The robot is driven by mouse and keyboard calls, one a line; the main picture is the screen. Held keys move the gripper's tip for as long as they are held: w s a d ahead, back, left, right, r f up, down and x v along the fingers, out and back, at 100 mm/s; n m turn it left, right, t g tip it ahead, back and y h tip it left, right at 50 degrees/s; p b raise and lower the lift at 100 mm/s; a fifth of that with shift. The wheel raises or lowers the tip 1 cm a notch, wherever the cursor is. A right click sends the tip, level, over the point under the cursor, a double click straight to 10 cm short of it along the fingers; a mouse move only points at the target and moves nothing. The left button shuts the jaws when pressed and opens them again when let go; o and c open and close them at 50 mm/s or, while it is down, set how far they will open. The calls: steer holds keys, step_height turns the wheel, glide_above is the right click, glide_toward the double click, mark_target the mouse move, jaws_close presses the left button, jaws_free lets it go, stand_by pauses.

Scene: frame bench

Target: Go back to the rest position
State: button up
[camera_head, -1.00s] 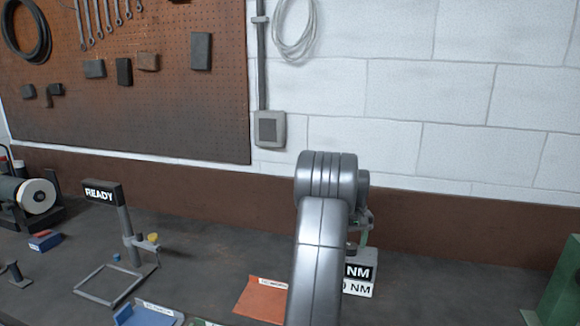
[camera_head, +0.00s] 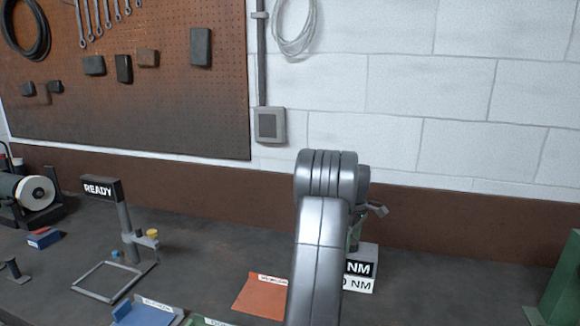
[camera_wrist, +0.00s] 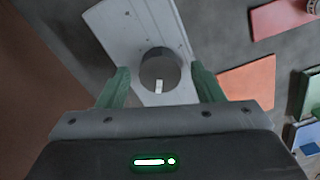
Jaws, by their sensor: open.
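My gripper (camera_wrist: 161,82) is open in the wrist view, with its two green fingers spread apart. Between and beyond them a dark round post (camera_wrist: 160,70) with a small white mark stands on a pale grey plate (camera_wrist: 112,28). No contact between fingers and post shows, but I cannot tell the height gap. In the head view my arm hides most of the gripper. Only a small part of the wrist shows at the arm's right, above the block lettered NM (camera_head: 361,269).
An orange tray (camera_head: 262,296) lies left of my arm, with a blue tray (camera_head: 150,314) further left. A READY sign (camera_head: 101,189) on a post stands behind a square frame (camera_head: 110,280). A green object (camera_head: 562,285) is at the right edge.

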steer(key=shift+n, duration=0.8)
